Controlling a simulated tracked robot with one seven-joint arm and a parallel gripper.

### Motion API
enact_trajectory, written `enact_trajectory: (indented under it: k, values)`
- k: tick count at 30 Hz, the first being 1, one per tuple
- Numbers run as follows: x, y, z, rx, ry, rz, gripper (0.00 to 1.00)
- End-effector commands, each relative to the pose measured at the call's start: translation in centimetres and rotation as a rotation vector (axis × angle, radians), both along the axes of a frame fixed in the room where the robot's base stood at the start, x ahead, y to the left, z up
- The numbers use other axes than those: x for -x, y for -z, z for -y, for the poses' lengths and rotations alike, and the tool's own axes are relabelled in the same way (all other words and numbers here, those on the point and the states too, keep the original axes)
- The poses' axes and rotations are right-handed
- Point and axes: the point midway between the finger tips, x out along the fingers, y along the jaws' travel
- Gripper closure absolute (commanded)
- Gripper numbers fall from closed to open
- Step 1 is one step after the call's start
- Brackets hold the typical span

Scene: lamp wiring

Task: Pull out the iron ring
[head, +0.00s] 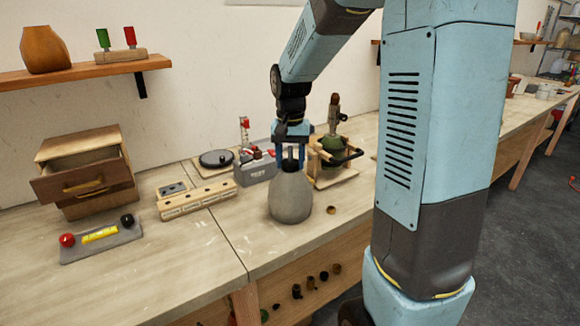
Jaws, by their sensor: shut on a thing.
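My gripper (290,157) points down over a grey, round-bellied vase (290,197) on the bench. Its blue fingers are on either side of the narrow dark neck at the top of the vase, shut on it. The vase stands upright on the bench top. Whether a separate piece sits in the neck is too small to tell. I cannot make out an iron ring in this view.
A wooden drawer box (84,187), a grey plate with red and black knobs (100,240), a slotted wooden block (197,200) and a grey battery-like box (256,171) stand left. A wooden stand with a green round thing (333,160) is close behind right.

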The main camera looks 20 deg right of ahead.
Motion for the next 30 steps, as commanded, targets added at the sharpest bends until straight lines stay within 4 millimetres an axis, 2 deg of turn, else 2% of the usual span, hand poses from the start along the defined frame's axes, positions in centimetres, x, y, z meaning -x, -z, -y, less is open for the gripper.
enact_trajectory:
  k: [30]
  values:
    - [0.0, -1.2, 0.0, 0.000, 0.000, 0.001, 0.98]
